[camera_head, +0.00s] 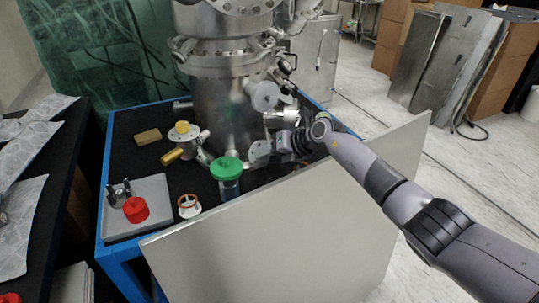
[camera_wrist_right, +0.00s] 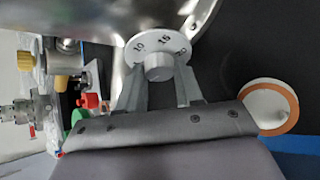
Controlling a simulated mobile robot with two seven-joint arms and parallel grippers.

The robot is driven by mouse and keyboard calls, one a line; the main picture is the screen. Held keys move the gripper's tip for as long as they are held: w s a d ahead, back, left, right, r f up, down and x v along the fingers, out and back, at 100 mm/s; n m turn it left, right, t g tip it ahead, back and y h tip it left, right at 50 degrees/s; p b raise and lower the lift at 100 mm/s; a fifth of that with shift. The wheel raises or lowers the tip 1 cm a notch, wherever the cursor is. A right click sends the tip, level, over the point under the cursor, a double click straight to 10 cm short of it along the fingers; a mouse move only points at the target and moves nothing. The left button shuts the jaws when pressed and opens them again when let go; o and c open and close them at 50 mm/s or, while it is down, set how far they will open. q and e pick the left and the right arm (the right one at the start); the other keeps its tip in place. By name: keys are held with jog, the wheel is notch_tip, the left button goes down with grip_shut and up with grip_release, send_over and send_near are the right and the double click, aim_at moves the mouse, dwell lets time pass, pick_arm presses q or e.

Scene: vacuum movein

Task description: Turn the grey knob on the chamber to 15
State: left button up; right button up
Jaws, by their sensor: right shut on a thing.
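The grey knob (camera_wrist_right: 158,66) sits at the centre of a white dial (camera_wrist_right: 142,45) on the metal chamber (camera_head: 222,100). In the right wrist view, the dial's 15 is at the top, above the knob, with 10 to its left. My right gripper (camera_wrist_right: 160,92) is shut on the knob, one finger on each side of it. In the head view, my right gripper (camera_head: 280,147) reaches in from the right to the chamber's lower front, and the knob's markings cannot be read there. My left gripper is not in view.
A green-capped part (camera_head: 227,168) stands left of my right gripper. A grey tray (camera_head: 155,190) holds a red part (camera_head: 135,209). A yellow-handled valve (camera_head: 183,145) stands behind it. A large pale panel (camera_head: 270,250) stands in front of the blue-edged table.

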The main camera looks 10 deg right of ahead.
dwell(0.3)
jog(key=o, duration=1)
jog(key=shift+o, duration=0.2)
jog(key=shift+s+d+r, duration=0.3)
jog(key=shift+d+r, duration=0.05)
jog(key=shift+d, duration=0.05)
jog(key=shift+p+v, duration=0.55)
jog(key=shift+v, duration=2.4)
jog(key=shift+s, duration=0.1)
